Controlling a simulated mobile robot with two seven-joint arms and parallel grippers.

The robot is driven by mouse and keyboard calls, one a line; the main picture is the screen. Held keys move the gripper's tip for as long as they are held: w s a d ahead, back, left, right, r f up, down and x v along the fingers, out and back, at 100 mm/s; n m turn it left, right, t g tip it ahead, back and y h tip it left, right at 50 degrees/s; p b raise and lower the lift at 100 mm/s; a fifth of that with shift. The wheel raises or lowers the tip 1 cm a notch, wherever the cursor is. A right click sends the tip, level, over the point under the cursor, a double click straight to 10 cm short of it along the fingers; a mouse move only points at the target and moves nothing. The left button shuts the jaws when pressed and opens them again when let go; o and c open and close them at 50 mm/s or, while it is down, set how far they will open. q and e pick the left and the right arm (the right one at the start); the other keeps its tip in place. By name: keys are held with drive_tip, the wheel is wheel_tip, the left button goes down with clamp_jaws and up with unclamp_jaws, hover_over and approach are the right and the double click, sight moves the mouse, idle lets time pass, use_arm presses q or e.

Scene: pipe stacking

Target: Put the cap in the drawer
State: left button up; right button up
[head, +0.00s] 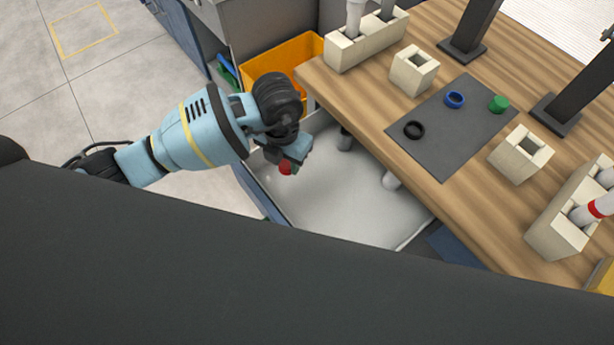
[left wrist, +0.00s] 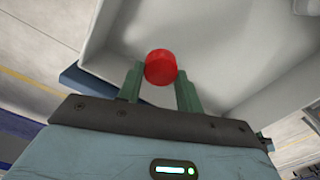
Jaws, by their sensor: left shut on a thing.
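A red cap (left wrist: 161,67) is held between the green fingertips of my left gripper (left wrist: 160,82) in the left wrist view. In the head view the cap (head: 286,168) shows as a small red spot at the tip of my left gripper (head: 292,160). An open drawer with a pale inside (head: 335,205) is below the worktop, and the gripper is over its left part. White pipe-like pieces show in the drawer along the table edge. The height of the cap above the drawer floor is hard to tell. My right gripper is in neither view.
The wooden worktop (head: 455,185) overhangs the drawer's right side. On it are a dark mat (head: 455,135) with a black ring, a blue ring and a green cap, and several cream holders. An orange bin (head: 285,58) stands behind the drawer.

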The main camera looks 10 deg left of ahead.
use_arm(q)
approach(288, 188)
wheel_tip(288, 188, down, 5)
drive_tip(key=shift+d+f+b, duration=0.1)
drive_tip(key=shift+f+b, duration=0.05)
drive_tip(key=shift+b, duration=0.3)
drive_tip(key=shift+f, duration=0.2)
drive_tip(key=shift+f, duration=0.2)
drive_tip(key=o, duration=1)
drive_tip(key=shift+c, duration=0.2)
drive_tip(key=shift+r, duration=0.1)
